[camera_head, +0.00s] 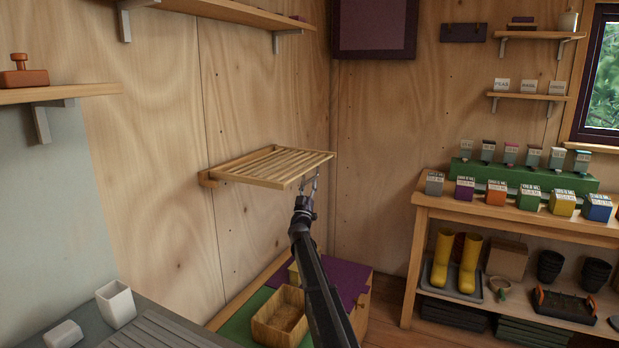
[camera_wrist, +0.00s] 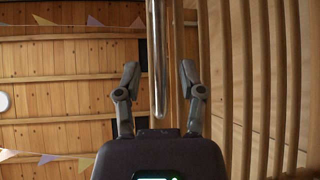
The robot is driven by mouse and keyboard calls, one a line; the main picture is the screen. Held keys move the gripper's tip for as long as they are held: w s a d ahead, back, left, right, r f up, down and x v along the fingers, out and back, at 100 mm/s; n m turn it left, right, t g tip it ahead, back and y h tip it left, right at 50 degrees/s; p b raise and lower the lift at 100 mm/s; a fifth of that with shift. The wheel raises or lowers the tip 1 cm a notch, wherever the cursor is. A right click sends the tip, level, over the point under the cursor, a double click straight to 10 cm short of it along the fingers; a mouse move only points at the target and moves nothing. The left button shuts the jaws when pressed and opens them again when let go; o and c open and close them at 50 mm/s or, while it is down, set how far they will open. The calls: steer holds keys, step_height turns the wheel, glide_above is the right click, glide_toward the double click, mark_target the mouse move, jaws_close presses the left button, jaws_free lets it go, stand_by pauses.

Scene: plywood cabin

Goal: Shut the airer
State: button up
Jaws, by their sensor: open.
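The airer (camera_head: 268,167) is a pale wooden slatted rack on the left plywood wall, standing out level from it. Its slats also show along the right of the wrist view (camera_wrist: 246,90). My gripper (camera_head: 309,181) is under the airer's front right corner, pointing up. In the wrist view its two fingers (camera_wrist: 159,68) are spread apart. A round metal bar (camera_wrist: 158,55) shows between them, its rounded end close to the palm. The fingers do not appear to touch the bar. I cannot tell how deep between them it lies.
Below the airer is a low bench with a wooden box (camera_head: 278,318) and a purple cloth (camera_head: 340,278). A grey counter with a white pot (camera_head: 115,304) is at lower left. A shelf unit (camera_head: 412,262) with seed boxes and yellow boots stands right. A wall shelf (camera_head: 235,12) is above.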

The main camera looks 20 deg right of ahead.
steer(key=shift+p+x, duration=0.4)
steer(key=shift+x, duration=0.5)
jaws_close()
